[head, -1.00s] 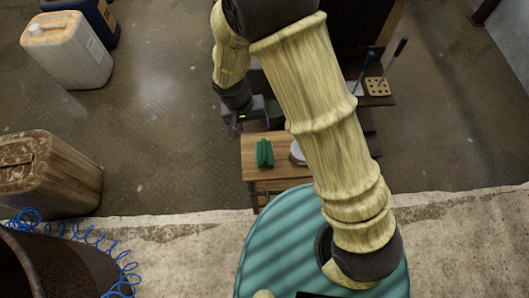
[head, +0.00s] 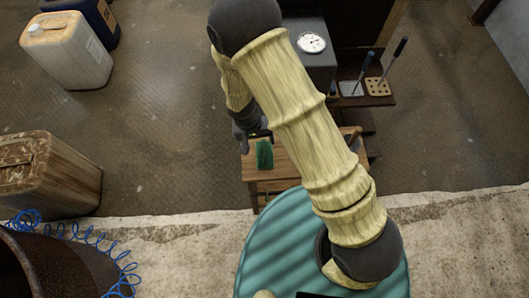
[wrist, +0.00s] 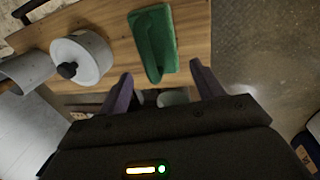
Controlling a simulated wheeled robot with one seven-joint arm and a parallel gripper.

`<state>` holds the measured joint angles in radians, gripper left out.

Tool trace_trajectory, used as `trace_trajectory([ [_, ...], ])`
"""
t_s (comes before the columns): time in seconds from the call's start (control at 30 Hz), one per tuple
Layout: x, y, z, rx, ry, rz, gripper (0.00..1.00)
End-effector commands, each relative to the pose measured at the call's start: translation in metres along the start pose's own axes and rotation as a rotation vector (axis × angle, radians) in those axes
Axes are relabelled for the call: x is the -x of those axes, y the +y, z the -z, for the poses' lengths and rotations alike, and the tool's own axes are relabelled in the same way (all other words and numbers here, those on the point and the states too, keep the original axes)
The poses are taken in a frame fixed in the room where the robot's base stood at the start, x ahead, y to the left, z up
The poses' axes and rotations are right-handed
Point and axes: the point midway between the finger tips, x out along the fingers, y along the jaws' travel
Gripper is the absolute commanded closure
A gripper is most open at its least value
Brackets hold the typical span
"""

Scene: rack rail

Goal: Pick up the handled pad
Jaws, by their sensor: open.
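The handled pad is a green block with a raised handle strip along it. It lies on a wooden bench top (head: 252,172), where the pad (head: 264,154) shows just below my gripper in the head view. In the wrist view the pad (wrist: 155,43) lies on the wood beyond the fingertips, near the right edge of the board. My gripper (wrist: 160,85) is open, its two dark fingers spread, with nothing between them. In the head view my gripper (head: 254,133) is small and partly hidden by my arm, at the pad's far end.
A round pale metal pot with a black knob (wrist: 82,57) stands left of the pad in the wrist view, with a grey cylinder (wrist: 27,72) beside it. A rack with upright tools (head: 378,86) and a gauge box (head: 312,43) stand behind. Floor right of the bench is clear.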

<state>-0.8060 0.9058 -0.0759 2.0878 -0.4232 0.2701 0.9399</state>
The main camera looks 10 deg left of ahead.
Motion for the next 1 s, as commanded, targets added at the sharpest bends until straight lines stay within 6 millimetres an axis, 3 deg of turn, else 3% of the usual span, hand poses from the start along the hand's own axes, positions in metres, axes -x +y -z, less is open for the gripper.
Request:
trace_trajectory([
  [0.4, -0.048, 0.002, -0.008, 0.002, -0.001, -0.001, 0.33],
  [0.97, -0.050, 0.002, -0.008, 0.001, -0.001, -0.001, 0.33],
  [1.0, -0.050, 0.002, -0.008, 0.001, -0.001, -0.001, 0.39],
])
